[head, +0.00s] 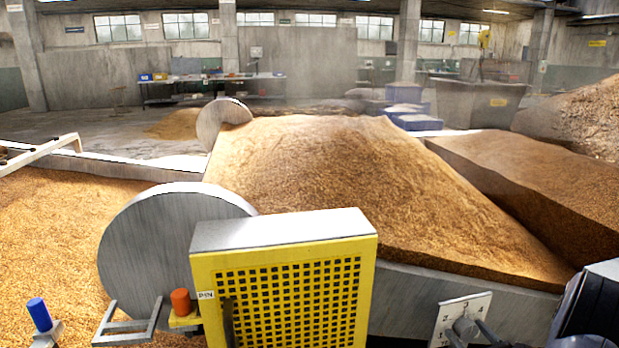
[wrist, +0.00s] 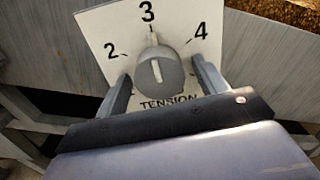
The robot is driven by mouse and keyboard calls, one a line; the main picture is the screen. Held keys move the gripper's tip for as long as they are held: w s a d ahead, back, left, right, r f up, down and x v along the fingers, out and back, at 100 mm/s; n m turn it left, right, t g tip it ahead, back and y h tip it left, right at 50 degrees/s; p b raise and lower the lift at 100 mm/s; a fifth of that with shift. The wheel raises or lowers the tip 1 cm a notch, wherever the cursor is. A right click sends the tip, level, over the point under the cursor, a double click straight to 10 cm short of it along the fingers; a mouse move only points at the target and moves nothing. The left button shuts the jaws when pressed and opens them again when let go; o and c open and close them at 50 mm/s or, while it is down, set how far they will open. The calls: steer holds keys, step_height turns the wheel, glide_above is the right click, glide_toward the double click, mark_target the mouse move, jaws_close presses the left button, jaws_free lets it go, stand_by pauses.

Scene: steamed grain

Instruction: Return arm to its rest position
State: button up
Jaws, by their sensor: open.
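The white dial plate (wrist: 110,30) reads TENSION and shows the numbers 2, 3 and 4. Its round grey knob (wrist: 158,72) has a light mark that points up toward 3. My gripper (wrist: 163,78) is open in the wrist view, with one finger on each side of the knob. Gaps show between the fingers and the knob, though depth is hard to judge. In the head view the plate (head: 447,312) is at the lower right on a grey wall, with the knob (head: 466,328) partly hidden. My dark arm enters from the right edge.
A yellow grille guard (head: 290,295) stands left of the plate, with a large grey disc (head: 170,245) beside it. An orange-topped pin (head: 181,301) and a blue-topped peg (head: 39,314) are at lower left. A grain heap (head: 340,180) lies behind the wall.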

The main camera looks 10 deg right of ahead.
steer(key=n+b, duration=0.1)
steer(key=n, duration=0.2)
steer(key=n+b, duration=0.2)
steer(key=n, duration=0.1)
steer(key=shift+s+d+f+n, duration=0.1)
steer(key=shift+s+d+n, duration=0.05)
steer(key=shift+n, duration=0.15)
steer(key=s+p, duration=0.3)
steer(key=s, duration=0.8)
steer(key=a+r+n+g+y, duration=0.2)
steer(key=a+n+y, duration=0.1)
steer(key=a, duration=0.5)
steer(key=shift+w+r+y+p, duration=0.3)
steer(key=shift+w+r+p, duration=0.1)
steer(key=shift+p, duration=0.05)
steer(key=shift+a, duration=0.1)
